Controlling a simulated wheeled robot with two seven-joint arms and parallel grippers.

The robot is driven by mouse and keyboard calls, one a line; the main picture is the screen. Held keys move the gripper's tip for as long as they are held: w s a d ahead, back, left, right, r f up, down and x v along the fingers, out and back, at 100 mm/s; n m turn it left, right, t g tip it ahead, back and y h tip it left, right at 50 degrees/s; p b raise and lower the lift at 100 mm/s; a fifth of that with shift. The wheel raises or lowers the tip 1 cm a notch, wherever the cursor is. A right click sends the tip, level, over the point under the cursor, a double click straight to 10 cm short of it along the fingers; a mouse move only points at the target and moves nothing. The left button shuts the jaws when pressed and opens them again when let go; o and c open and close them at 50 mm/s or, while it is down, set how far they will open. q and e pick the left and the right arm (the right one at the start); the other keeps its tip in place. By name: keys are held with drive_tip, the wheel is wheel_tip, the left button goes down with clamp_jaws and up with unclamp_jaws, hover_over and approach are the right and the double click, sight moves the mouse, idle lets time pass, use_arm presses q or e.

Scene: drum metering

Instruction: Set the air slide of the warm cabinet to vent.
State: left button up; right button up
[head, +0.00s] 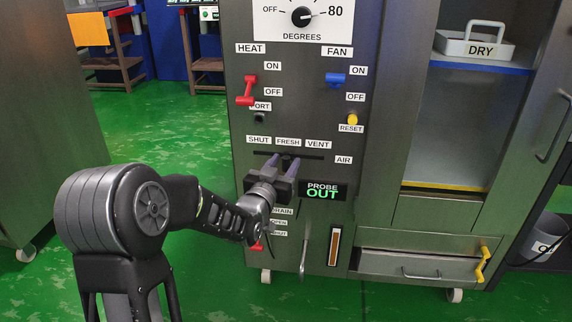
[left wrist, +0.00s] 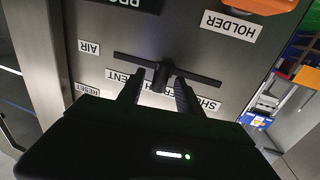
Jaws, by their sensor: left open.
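The air slide's dark horizontal slot (head: 313,158) is on the warm cabinet's front (head: 235,120), under the labels SHUT, FRESH and VENT (head: 318,144). My left gripper (head: 284,163) is at the slot below FRESH and hides the slide's knob in the head view. In the left wrist view, which is upside down, the black knob (left wrist: 161,75) stands near the middle of the slot (left wrist: 205,78), by FRESH. The left gripper (left wrist: 158,90) is open, with one finger on each side of the knob. Contact cannot be told. My right gripper is not in view.
Above the slot are the red heat lever (head: 247,91), blue fan switch (head: 336,79) and yellow reset button (head: 352,119). The probe display (head: 322,191) reads OUT, just right of my gripper.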

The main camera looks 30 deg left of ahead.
use_arm(q)
drive_tip(key=shift+w+a, duration=0.1)
drive_tip(key=shift+w, duration=0.65)
clamp_jaws()
idle(0.9)
